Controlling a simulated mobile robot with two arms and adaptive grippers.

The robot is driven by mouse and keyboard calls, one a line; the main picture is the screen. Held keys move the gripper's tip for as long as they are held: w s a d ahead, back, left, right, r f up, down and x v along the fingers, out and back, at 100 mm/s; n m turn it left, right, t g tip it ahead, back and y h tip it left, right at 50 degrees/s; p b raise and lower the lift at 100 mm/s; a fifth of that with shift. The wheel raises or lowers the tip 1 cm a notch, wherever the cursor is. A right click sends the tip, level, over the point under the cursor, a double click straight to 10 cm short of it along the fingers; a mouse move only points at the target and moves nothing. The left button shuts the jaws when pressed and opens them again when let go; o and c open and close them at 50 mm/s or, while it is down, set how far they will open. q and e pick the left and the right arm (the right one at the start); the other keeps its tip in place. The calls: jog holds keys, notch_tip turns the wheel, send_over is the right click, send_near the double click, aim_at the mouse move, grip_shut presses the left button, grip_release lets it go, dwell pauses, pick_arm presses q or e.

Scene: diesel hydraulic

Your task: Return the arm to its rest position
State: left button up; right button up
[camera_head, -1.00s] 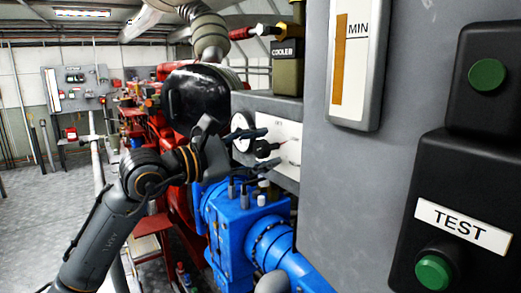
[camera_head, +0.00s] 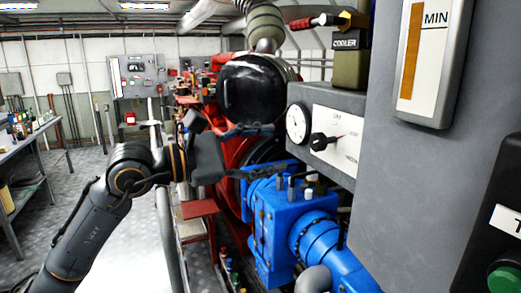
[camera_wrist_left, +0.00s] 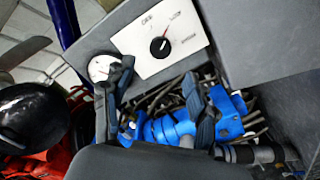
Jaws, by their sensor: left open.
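My left arm (camera_head: 95,225) comes in from the lower left in the head view. Its gripper (camera_head: 268,150) is open and empty, left of the panel with the black rotary knob (camera_head: 320,141). The fingers are apart from the knob. In the left wrist view the two dark fingers (camera_wrist_left: 158,75) stand spread, with the knob (camera_wrist_left: 158,46) and its white plate (camera_wrist_left: 180,30) beyond them. Blue pump parts (camera_wrist_left: 170,128) show between and behind the fingers. My right gripper is not in view.
A round gauge (camera_head: 297,122) sits beside the knob. The blue pump (camera_head: 285,225) is below, and red machinery (camera_head: 235,170) with a black cylinder (camera_head: 250,90) is behind the gripper. A grey cabinet (camera_head: 420,190) fills the right. Open floor (camera_head: 125,240) and a workbench (camera_head: 25,150) lie left.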

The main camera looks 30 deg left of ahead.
pick_arm(q)
jog(key=shift+s+a, duration=0.25)
jog(key=shift+s, duration=0.15)
